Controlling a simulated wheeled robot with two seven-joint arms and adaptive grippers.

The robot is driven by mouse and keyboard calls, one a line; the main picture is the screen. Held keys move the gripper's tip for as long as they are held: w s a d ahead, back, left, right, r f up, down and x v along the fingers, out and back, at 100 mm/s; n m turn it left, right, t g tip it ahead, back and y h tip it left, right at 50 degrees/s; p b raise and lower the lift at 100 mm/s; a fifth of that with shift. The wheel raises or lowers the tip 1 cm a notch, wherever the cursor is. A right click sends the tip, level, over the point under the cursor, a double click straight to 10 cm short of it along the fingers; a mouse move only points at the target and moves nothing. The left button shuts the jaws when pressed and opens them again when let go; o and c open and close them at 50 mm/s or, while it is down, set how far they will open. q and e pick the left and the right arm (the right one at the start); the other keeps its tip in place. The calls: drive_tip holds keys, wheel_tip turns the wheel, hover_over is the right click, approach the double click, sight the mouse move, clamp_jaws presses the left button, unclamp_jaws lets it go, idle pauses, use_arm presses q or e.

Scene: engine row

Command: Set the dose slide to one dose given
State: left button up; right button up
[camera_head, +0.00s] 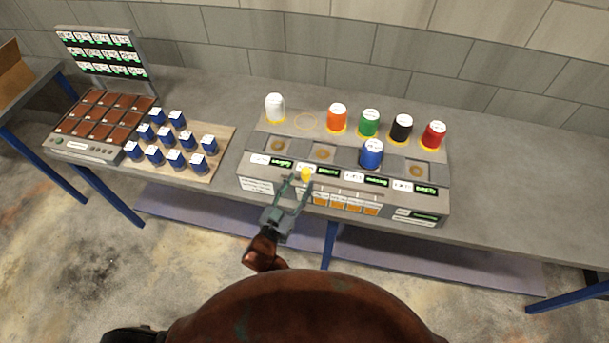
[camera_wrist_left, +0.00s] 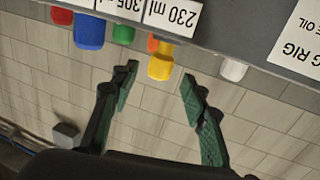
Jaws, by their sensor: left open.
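The dose slide's yellow knob (camera_head: 306,174) sits near the left end of a slot with tick marks on the sloped front of the grey rig (camera_head: 258,170). My left gripper (camera_head: 296,185) is open and empty in front of the rig, with its fingertips close to the knob. In the left wrist view, the yellow knob (camera_wrist_left: 160,67) shows between the two spread fingers of the gripper (camera_wrist_left: 160,80), near their tips. I cannot tell if a finger touches it. My right gripper is not in view.
White (camera_head: 275,107), orange (camera_head: 337,118), green (camera_head: 369,122), black (camera_head: 401,128) and red (camera_head: 433,134) canisters stand along the rig's back. A blue canister (camera_head: 371,154) stands farther forward. Several blue jars (camera_head: 174,158) stand on a board at left. The bench's right end is clear.

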use_arm(q)
drive_tip(key=v, duration=0.6)
drive_tip(key=shift+s, duration=0.25)
drive_tip(key=s+a+f+g+y+b, duration=0.1)
drive_tip(key=a+f+g, duration=0.1)
drive_tip(key=f, duration=1)
drive_tip(key=a+f+g+y, duration=0.2)
drive_tip(key=a+f, duration=0.1)
drive_tip(key=f, duration=1)
drive_tip(key=s+a+f+n+g+y+b, duration=0.15)
drive_tip(key=s+a+f, duration=0.3)
drive_tip(key=f, duration=0.55)
drive_tip(key=s+a+f+m+g, duration=0.1)
drive_tip(key=s+a+f+g, duration=0.3)
drive_tip(key=f, duration=0.7)
drive_tip(key=s+a+f+n+g+y, duration=0.1)
drive_tip(key=s+a+f, duration=0.3)
drive_tip(key=s+f, duration=0.4)
drive_tip(key=s+a+f+n+g+y, duration=0.1)
drive_tip(key=s+a+f+g, duration=0.15)
drive_tip(key=s+f, duration=0.6)
drive_tip(key=s+a+f+g, duration=0.1)
drive_tip(key=s+a+f, duration=0.1)
drive_tip(key=s, duration=0.7)
drive_tip(key=s+a+f+g+b, duration=0.1)
drive_tip(key=s+a+f, duration=0.1)
drive_tip(key=s, duration=0.8)
drive_tip(key=shift+a+f+g, duration=0.3)
drive_tip(key=shift+a+f, duration=0.05)
drive_tip(key=shift+a, duration=0.5)
